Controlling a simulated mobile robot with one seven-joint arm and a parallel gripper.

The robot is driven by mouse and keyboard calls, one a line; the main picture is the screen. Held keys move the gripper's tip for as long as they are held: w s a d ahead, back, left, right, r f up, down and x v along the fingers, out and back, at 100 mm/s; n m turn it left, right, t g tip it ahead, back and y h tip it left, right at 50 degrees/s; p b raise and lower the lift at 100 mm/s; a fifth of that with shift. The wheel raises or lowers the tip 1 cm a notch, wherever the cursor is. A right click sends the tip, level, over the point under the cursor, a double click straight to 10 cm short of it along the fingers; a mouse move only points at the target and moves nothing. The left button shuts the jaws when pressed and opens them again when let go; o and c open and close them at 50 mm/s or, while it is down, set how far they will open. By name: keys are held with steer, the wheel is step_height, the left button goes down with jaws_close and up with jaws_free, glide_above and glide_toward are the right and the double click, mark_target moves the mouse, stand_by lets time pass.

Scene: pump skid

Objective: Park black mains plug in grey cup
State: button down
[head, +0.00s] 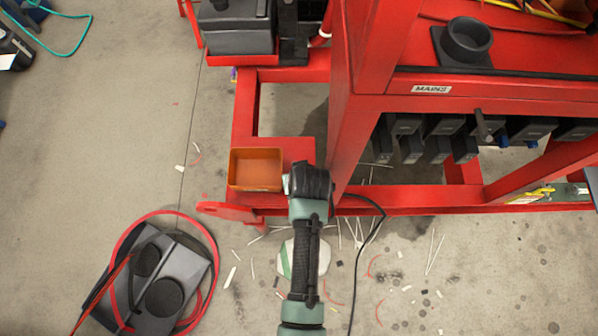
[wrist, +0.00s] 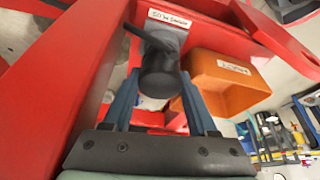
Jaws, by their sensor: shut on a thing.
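In the wrist view, my gripper (wrist: 160,88) is shut on the black mains plug (wrist: 158,66), whose dark round body sits between the two blue fingers. A grey plate with a white label (wrist: 168,18) shows just behind the plug; whether they touch is unclear. In the head view, my gripper (head: 308,180) is beside the red frame post, and its fingers and the plug are mostly hidden by my arm. A black cable (head: 374,208) loops down to its right. A dark grey, round, cup-like holder (head: 468,40) on a square base stands on the red skid at upper right, above a MAINS label.
An orange bin (head: 256,170) sits just left of my gripper on the red frame (head: 350,100). Several black boxes (head: 440,130) hang under the skid's shelf. A dark case with red hose (head: 160,275) lies at lower left. Wire scraps litter the floor. Open floor lies left.

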steer(key=shift+f+b, duration=0.5)
steer(key=shift+f, duration=0.4)
steer(key=shift+c, duration=0.6)
jaws_free()
steer(key=shift+d+r, duration=0.1)
steer(key=p+v, duration=0.3)
steer(key=v, duration=1)
steer(key=shift+w, duration=0.1)
